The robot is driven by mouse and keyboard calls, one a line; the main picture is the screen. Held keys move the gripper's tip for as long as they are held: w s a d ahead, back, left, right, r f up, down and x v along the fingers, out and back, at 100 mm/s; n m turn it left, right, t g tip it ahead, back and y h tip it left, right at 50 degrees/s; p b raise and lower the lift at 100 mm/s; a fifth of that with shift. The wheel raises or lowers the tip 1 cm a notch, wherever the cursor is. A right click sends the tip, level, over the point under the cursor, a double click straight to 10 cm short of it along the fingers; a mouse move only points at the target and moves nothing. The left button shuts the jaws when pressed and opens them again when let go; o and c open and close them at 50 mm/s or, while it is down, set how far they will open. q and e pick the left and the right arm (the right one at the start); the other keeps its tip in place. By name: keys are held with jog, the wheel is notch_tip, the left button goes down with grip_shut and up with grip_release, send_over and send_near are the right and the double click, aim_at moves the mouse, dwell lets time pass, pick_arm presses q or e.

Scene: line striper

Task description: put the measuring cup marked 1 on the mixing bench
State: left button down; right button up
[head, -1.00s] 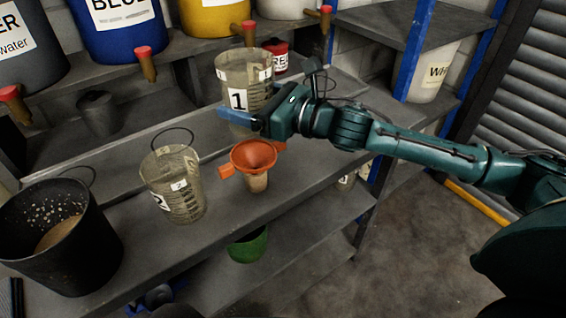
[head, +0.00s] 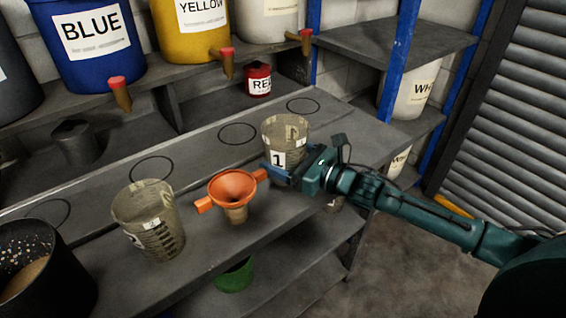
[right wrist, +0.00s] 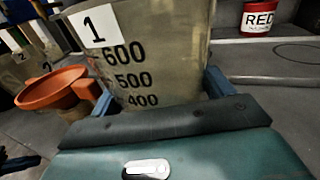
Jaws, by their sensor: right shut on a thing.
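The measuring cup marked 1 (head: 290,132) is a see-through beaker with a white label at the right part of the grey bench (head: 205,150). My right gripper (head: 277,176) is shut on it from the front right. In the right wrist view the cup (right wrist: 160,45) stands upright between the blue fingers (right wrist: 160,92), label and scale facing me. Its base is hidden, so I cannot tell whether it touches the bench. The measuring cup marked 2 (head: 146,215) stands further left. My left gripper is not in view.
An orange funnel (head: 233,188) in a small holder stands just left of the held cup. A black bucket (head: 45,285) is at the lower left. Empty drawn circles (head: 238,133) mark the bench behind. A red can (head: 258,80) and paint buckets (head: 90,40) stand at the back.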

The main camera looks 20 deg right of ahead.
jog(key=shift+f, duration=0.9)
jog(key=shift+f, duration=0.2)
jog(key=o, duration=1)
